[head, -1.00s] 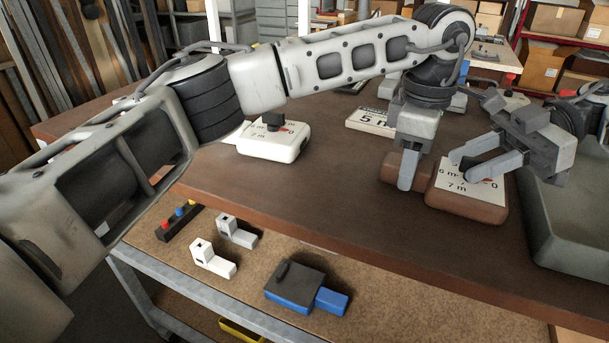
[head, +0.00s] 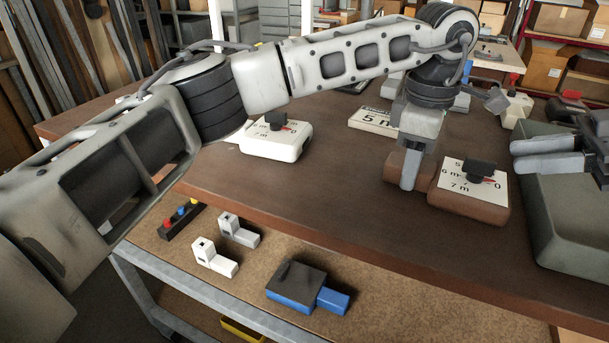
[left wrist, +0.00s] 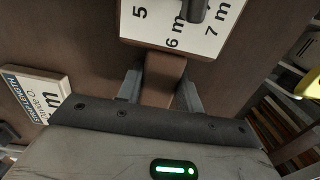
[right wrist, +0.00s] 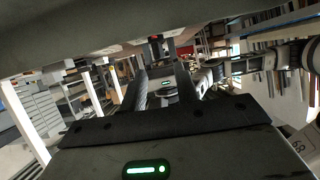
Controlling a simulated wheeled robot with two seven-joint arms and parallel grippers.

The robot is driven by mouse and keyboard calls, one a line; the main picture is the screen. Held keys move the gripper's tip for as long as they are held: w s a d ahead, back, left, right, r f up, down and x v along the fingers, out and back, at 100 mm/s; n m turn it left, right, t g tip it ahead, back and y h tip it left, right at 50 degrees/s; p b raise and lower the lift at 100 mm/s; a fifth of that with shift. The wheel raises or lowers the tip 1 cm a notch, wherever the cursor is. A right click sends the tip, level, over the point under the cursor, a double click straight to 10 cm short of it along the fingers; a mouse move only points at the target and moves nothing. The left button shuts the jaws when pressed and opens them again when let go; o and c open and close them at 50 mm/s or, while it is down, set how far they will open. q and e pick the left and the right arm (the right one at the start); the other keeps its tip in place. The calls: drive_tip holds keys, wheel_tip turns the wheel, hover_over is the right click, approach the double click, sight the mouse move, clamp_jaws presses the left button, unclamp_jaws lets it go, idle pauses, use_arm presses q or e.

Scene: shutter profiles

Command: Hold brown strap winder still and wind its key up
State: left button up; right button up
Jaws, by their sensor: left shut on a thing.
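The brown strap winder (head: 466,206) lies on the brown bench at the right, with a white dial face reading 5, 6 m, 7 m and 0. Its dark key (head: 480,170) stands up from the dial, with a red pointer near the 0. My left gripper (head: 408,180) is shut on the winder's brown end block; the left wrist view shows the block (left wrist: 163,80) between both fingers. My right gripper (head: 548,155) is to the right of the key, apart from it, over the grey-green tray. In the right wrist view its fingers (right wrist: 162,85) stand apart with nothing between them.
A white winder (head: 275,140) with a dark key sits left on the bench. A sign reading 5 m (head: 374,121) lies behind my left gripper. A lower shelf holds white brackets (head: 215,258) and a blue block (head: 300,290).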

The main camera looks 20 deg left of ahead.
drive_tip(key=v, duration=0.6)
drive_tip(key=s+a+r+n+y, duration=0.1)
drive_tip(key=s+a+n+y, duration=0.3)
drive_tip(key=a+n, duration=0.55)
drive_tip(key=s+a+r+n+t+y, duration=0.1)
drive_tip(key=s+a+r+n+y, duration=0.35)
drive_tip(key=s+r, duration=0.3)
drive_tip(key=s+a+f+m+g+y, duration=0.1)
drive_tip(key=s+a+f+m+g, duration=0.4)
drive_tip(key=s+a+m+g, duration=0.4)
drive_tip(key=s+a+m, duration=0.3)
drive_tip(key=a, duration=0.1)
drive_tip(key=shift+s+f+m+g, duration=0.2)
drive_tip(key=shift+s+m+g, duration=0.1)
drive_tip(key=shift+s+g, duration=0.1)
drive_tip(key=shift+y, duration=0.25)
